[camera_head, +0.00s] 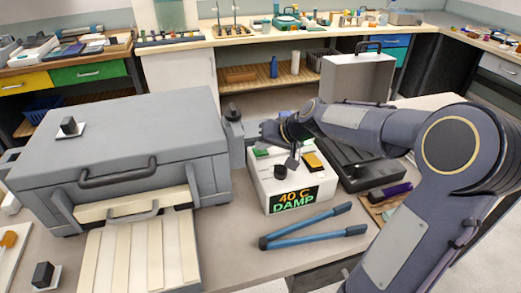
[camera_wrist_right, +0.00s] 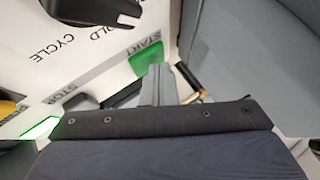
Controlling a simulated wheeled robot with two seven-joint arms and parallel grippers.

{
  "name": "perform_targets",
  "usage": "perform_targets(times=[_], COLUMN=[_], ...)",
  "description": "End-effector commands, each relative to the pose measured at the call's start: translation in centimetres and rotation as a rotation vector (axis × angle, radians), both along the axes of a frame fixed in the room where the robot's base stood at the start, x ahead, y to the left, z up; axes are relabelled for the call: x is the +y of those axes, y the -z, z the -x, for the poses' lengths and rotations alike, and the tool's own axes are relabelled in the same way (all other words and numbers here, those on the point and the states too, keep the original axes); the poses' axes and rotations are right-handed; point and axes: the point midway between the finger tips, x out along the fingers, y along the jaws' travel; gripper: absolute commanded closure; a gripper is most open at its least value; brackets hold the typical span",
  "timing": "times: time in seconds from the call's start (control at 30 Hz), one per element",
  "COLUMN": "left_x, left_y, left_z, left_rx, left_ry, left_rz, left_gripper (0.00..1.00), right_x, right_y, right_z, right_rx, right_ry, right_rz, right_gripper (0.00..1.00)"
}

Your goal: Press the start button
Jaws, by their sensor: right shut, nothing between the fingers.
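The green start button (camera_wrist_right: 147,58), beside the label START, is on the white control box (camera_head: 265,188). My right gripper (camera_wrist_right: 155,72) is shut and empty. In the wrist view its fingertips overlap the near edge of the green button; whether they touch it I cannot tell. In the head view the gripper (camera_head: 263,139) is low over that corner. The box's front display (camera_head: 292,199) reads "40 C DAMP". My left gripper is not in view.
A large grey chamber (camera_head: 150,110) stands close on the left of the control box. Blue-handled tongs (camera_head: 305,229) lie in front. A dark open case (camera_head: 365,170) is on the right.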

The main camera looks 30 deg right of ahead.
Motion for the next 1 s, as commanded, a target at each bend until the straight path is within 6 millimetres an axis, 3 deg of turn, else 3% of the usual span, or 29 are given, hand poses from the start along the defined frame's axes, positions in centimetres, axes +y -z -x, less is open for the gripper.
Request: perform_targets(times=[1.0], left_x=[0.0], left_y=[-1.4], left_z=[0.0], left_rx=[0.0], left_ry=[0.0], left_rz=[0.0], left_gripper=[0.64], right_x=[0.0], right_y=[-2.0], right_z=[0.0], right_rx=[0.001], right_ry=[-0.001], right_rz=[0.0], right_gripper=[1.0])
